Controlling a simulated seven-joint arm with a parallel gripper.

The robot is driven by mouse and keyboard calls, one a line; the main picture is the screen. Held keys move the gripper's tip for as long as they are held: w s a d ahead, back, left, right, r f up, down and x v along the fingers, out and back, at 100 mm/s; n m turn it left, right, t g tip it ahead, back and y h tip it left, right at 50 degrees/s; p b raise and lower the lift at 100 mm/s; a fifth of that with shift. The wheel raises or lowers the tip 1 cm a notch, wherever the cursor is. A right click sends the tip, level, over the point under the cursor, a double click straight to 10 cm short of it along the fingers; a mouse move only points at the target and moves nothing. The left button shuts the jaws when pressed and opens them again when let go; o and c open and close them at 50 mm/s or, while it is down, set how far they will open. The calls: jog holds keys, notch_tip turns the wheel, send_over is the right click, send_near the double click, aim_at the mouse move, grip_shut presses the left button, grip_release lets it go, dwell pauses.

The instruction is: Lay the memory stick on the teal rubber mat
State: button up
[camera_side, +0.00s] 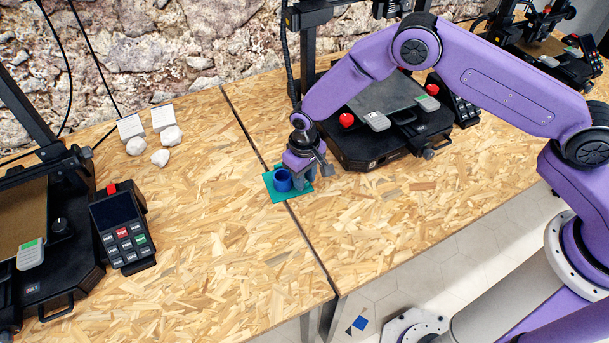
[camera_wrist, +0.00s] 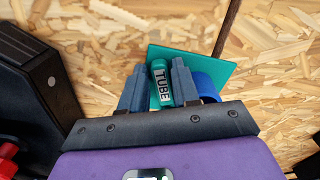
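The teal rubber mat (camera_side: 272,193) lies flat on the board near the seam. It also shows behind the fingers in the wrist view (camera_wrist: 218,67). My gripper (camera_side: 303,184) is low over the mat's right part. In the wrist view my gripper's two blue-grey fingers (camera_wrist: 160,75) stand a little apart.
A blue round holder (camera_side: 282,181) stands on the mat, close beside my gripper. A black printer (camera_side: 390,135) stands to the right behind it. The board in front of the mat is clear.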

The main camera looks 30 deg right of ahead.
notch_tip(320, 180, up, 12)
jog(key=shift+r, duration=0.15)
dwell(0.5)
jog(key=s+d+r+n, duration=0.2)
jog(key=s+d+r, duration=0.2)
jog(key=s+r, duration=0.25)
jog(key=s+d+r+n, duration=0.2)
jog(key=s+d+r, duration=0.1)
jog(key=s+r, duration=0.4)
jog(key=s+d+r+n, duration=0.2)
jog(key=s+d+n, duration=0.3)
jog(key=s+d, duration=1)
jog(key=s, duration=0.3)
jog(key=shift+s+d+r, duration=0.2)
jog(key=shift+s+d, duration=0.15)
jog(key=shift+s, duration=0.05)
